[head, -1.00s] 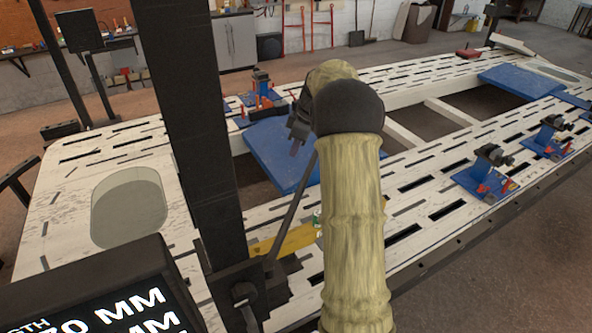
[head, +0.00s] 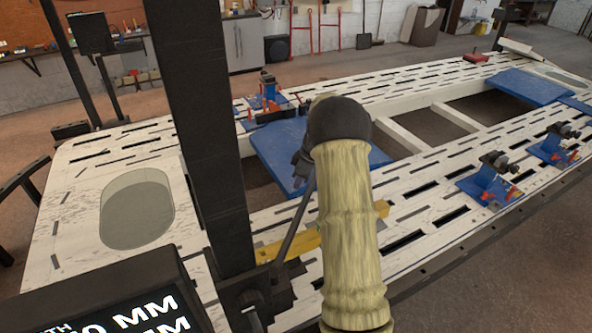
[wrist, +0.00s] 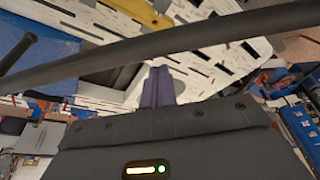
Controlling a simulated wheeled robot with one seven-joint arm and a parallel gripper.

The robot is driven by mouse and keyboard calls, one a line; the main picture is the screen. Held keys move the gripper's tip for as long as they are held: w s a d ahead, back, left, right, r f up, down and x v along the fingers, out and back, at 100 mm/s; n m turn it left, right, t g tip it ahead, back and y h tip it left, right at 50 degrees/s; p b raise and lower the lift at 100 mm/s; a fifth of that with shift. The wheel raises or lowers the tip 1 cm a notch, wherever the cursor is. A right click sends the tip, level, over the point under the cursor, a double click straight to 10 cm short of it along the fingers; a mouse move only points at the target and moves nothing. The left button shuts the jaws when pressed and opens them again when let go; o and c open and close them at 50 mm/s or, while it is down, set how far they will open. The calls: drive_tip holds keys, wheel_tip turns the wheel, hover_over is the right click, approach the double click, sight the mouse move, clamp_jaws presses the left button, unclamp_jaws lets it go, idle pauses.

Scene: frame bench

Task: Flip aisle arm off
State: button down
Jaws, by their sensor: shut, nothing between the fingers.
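A thin dark rod (head: 296,222) slants up from a bracket at the foot of the thick black post (head: 205,150) and runs toward my gripper. I take it for the aisle arm, though no label shows. In the wrist view a dark bar (wrist: 150,48) crosses the picture beyond my gripper, likely the same rod. My gripper (head: 302,168) is at the rod's upper end in the head view, partly hidden behind my own arm. In the wrist view its fingers (wrist: 160,84) are together and empty, close below the bar. Whether they touch it I cannot tell.
A white slotted frame bench (head: 90,210) fills the floor ahead, with blue plates (head: 285,150) and blue clamps (head: 489,182) on it. A yellow bar (head: 290,243) lies behind the rod. A black display box (head: 110,295) stands at lower left.

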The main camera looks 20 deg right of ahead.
drive_tip(key=shift+s+d+r, duration=0.25)
drive_tip(key=shift+s+d, duration=0.45)
drive_tip(key=shift+s, duration=0.1)
drive_tip(key=shift+s+d, duration=0.1)
drive_tip(key=shift+d, duration=0.05)
